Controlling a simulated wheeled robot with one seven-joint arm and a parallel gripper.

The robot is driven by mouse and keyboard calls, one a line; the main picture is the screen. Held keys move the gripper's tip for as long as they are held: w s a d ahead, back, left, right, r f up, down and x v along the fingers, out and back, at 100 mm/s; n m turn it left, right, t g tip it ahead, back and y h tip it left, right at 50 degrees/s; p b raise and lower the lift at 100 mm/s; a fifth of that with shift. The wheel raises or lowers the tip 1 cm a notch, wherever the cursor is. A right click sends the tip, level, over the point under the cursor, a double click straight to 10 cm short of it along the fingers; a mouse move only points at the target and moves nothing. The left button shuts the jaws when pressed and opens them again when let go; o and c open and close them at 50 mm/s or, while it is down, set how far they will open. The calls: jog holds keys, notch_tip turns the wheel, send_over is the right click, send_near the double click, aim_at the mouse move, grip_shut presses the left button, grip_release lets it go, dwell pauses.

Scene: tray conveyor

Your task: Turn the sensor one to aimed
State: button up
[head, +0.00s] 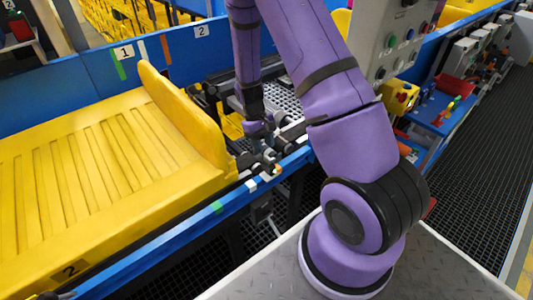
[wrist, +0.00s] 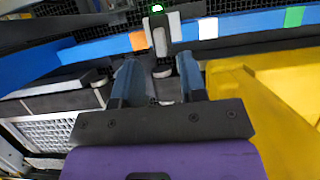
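A small sensor (wrist: 158,18) with a lit green display and a pale grey body stands at the blue rail, at the top middle of the wrist view. I take it for sensor one, though no label on it is readable. In the head view it is small and partly lost among the parts by my gripper (head: 266,152). In the wrist view my gripper (wrist: 158,72) points toward the sensor with its two fingers apart. The sensor lies beyond the fingertips, and I see no contact. Its exact facing cannot be told.
A large yellow tray (head: 130,105) lies on the conveyor left of my gripper; its yellow wall also shows at right in the wrist view (wrist: 265,95). The blue rail (head: 175,240) runs along the near side. A grey button panel (head: 393,40) stands to the right.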

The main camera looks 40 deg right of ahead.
jog(key=v, duration=0.6)
jog(key=shift+w+a+r, duration=0.1)
dwell(0.4)
jog(key=s+a+r+t, duration=0.2)
jog(key=s+a+r, duration=0.1)
jog(key=r, duration=0.8)
jog(key=s+a+r+t, duration=0.3)
jog(key=r, duration=0.9)
jog(key=s+a+r+t, duration=0.2)
jog(key=s+r, duration=0.3)
jog(key=s, duration=0.3)
jog(key=s+a+r+t, duration=0.2)
jog(key=s+r, duration=0.4)
jog(key=s, duration=0.3)
jog(key=shift+s+a+r+t, duration=0.15)
jog(key=shift+s+a+t, duration=0.1)
jog(key=shift+t, duration=0.15)
